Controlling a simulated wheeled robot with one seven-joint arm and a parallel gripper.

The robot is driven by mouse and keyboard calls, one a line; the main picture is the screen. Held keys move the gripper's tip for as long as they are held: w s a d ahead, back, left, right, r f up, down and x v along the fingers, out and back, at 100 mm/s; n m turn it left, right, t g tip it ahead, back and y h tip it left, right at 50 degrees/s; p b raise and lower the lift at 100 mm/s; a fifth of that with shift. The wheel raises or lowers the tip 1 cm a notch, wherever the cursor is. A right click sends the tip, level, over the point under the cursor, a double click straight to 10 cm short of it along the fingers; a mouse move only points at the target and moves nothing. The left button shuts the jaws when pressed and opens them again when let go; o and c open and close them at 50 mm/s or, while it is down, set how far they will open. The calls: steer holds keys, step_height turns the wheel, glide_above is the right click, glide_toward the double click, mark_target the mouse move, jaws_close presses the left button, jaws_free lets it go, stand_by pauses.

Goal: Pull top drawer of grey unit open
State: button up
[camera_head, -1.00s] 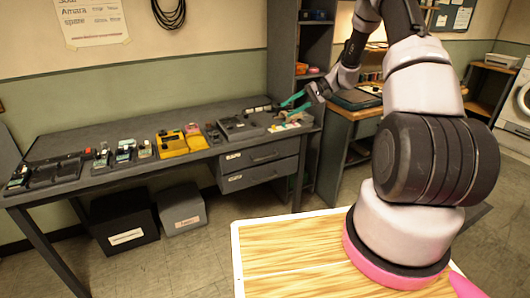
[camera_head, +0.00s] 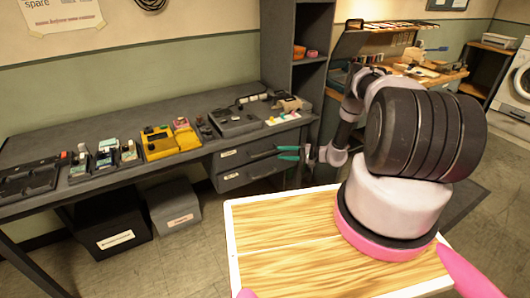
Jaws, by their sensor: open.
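The grey drawer unit is fixed under the right end of the grey workbench, with two drawers that both look shut. The top drawer (camera_head: 236,157) has a dark bar handle (camera_head: 262,154) and a small white label. The lower drawer (camera_head: 236,179) has the same kind of handle. My gripper (camera_head: 279,153) has teal fingers, open and pointing left. It is at the right end of the top drawer's front, close to the handle. Whether the fingers touch or straddle the handle cannot be told from this view.
The grey workbench (camera_head: 60,135) carries several devices, including a yellow one (camera_head: 158,145). A black box (camera_head: 108,229) and a grey box (camera_head: 174,206) stand on the floor below. A tall grey shelf (camera_head: 285,70) rises behind the unit.

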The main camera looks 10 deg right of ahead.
mark_target(266, 152)
steer(key=x, duration=0.8)
steer(key=shift+w+a, duration=0.2)
steer(key=shift+a, duration=0.1)
jaws_close()
stand_by(1.0)
